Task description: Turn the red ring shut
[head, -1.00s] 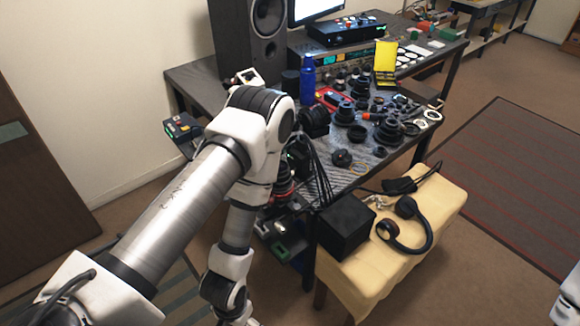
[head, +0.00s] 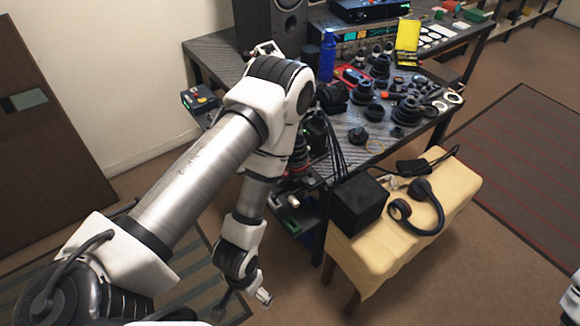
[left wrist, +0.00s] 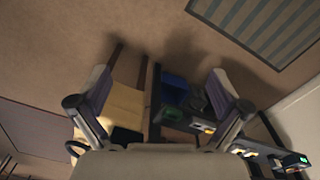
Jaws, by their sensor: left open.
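I cannot make out the red ring for certain. A dark stacked part with reddish bands (head: 298,160) shows just right of my left forearm in the head view, partly hidden by the arm. My left gripper (head: 263,296) hangs low over the floor, in front of the workbench and left of the cloth-covered stand. In the left wrist view my left gripper (left wrist: 160,98) has its two fingers wide apart with nothing between them. Only a white piece of my right arm shows at the right edge of the head view; its gripper is out of sight.
The workbench (head: 225,45) holds several dark lens parts (head: 405,110), a blue bottle (head: 327,55) and a yellow case (head: 407,35). The yellow-cloth stand (head: 375,250) carries a black box (head: 357,203) and headphones (head: 417,212). Open floor lies around the stand.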

